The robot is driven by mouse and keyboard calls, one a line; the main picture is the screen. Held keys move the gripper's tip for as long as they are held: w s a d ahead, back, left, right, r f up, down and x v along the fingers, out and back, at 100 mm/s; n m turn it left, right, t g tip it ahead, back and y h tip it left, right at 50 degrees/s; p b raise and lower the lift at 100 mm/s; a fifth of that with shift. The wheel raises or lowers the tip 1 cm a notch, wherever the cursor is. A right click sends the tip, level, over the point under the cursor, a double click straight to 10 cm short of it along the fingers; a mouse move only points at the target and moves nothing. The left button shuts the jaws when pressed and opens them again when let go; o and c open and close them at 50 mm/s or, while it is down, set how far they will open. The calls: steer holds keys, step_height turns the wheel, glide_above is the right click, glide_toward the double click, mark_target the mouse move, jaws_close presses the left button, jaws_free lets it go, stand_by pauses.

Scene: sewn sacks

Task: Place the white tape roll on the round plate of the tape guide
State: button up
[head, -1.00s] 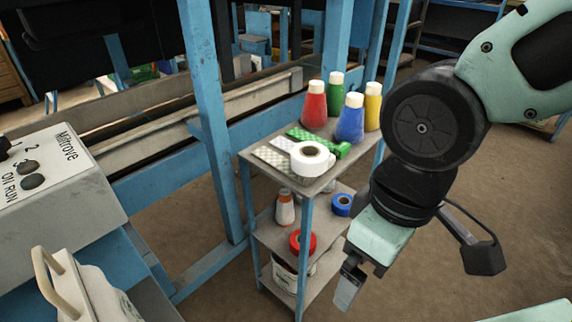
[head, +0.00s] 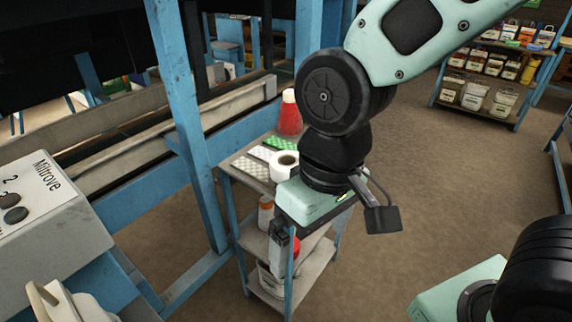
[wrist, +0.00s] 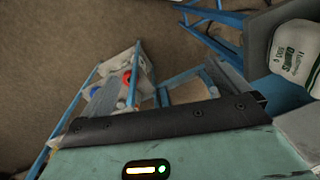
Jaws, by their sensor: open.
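The white tape roll (head: 284,166) lies on the top shelf of a small blue-framed rack, beside the green and white patterned strips. My gripper (head: 282,240) is open and empty, in front of the rack and lower in the picture than the roll. My wrist covers the right part of the top shelf and touches the roll's outline in the picture; I cannot tell how far apart they are. The wrist view shows my gripper's housing but no fingertips, and no white roll. I cannot make out the tape guide or its round plate in either view.
A red bottle (head: 289,113) stands on the top shelf (head: 240,165). A blue post (head: 188,125) stands left of the rack. A grey control box (head: 50,215) is at left.

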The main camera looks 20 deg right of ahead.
steer(key=w+d+r+m+t+y+p, duration=0.1)
steer(key=w+d+r+m+p, duration=0.2)
steer(key=w+m, duration=0.65)
steer(key=w+d+r+m+t+y+p, duration=0.1)
steer(key=w+d+m+p, duration=0.3)
steer(key=w+m, duration=0.5)
steer(key=w+d+r+m+t+p, duration=0.1)
steer(key=w+d+r+m+p, duration=0.1)
steer(key=w+d+m, duration=0.65)
steer(key=m+b, duration=0.2)
glide_above(288, 161)
steer(key=s+d, duration=0.1)
steer(key=s, duration=0.2)
steer(key=shift+y, duration=0.3)
steer(key=f, duration=1)
steer(key=shift+w+d+f, duration=0.15)
steer(key=shift+w+f, duration=0.05)
steer(key=shift+s+x, duration=0.15)
steer(key=shift+x, duration=1.25)
steer(key=shift+s+x, duration=0.15)
steer(key=shift+x, duration=1.2)
steer(key=shift+f, duration=0.1)
steer(key=c, duration=1)
steer(key=shift+c, duration=0.2)
